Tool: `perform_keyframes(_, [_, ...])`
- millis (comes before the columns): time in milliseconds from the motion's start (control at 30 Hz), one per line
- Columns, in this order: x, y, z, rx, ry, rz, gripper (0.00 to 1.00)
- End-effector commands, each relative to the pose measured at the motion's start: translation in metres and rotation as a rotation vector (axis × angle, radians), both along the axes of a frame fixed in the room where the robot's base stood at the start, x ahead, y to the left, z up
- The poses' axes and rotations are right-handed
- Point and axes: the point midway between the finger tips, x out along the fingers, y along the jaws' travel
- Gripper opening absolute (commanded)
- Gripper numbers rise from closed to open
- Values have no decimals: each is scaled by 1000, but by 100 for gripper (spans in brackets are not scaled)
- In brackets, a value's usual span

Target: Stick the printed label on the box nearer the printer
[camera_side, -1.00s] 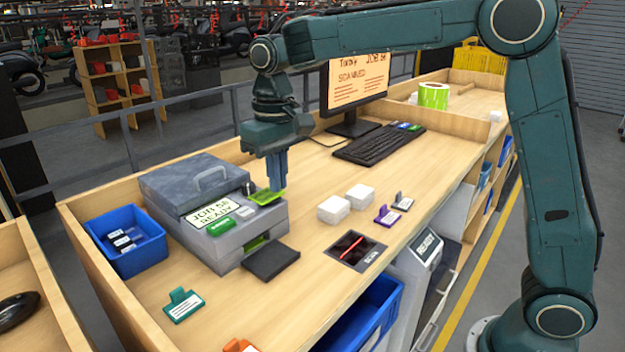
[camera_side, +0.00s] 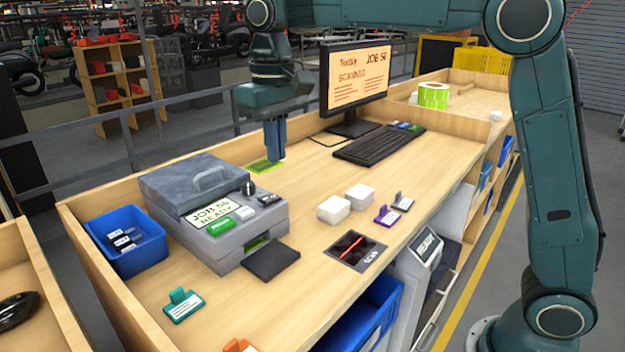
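My gripper (camera_side: 276,153) points down with its blue fingers together, right of and behind the printer. A thin green label (camera_side: 263,167) is at its fingertips and appears pinched there, lying nearly flat over the table. The grey printer (camera_side: 205,258) stands at the left, with a "JOB 56 READY" screen (camera_side: 213,213) and a green button (camera_side: 222,226). Two small white boxes sit to its right: the nearer box (camera_side: 333,210) and the farther box (camera_side: 360,197). Both tops look bare. The exact grip on the label is too small to make out.
A dark pad (camera_side: 271,262) lies before the printer, and a scanner plate (camera_side: 356,250) before the boxes. Purple (camera_side: 386,216) and teal (camera_side: 184,305) tagged items lie nearby. A monitor (camera_side: 355,80) and keyboard (camera_side: 379,145) stand behind. A blue bin (camera_side: 143,254) is at left.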

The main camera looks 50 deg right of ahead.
Motion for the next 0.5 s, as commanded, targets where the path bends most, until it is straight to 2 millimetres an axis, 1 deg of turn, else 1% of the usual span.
perform_keyframes(167, [0,-1,-1,0,1,0,0])
perform_keyframes(267, [2,-6,-4,0,2,-1,0])
perform_keyframes(367, [5,-17,-9,0,1,0,0])
perform_keyframes(467, [9,-33,-18,0,3,2,0])
perform_keyframes(500, [11,-42,-22,0,3,2,0])
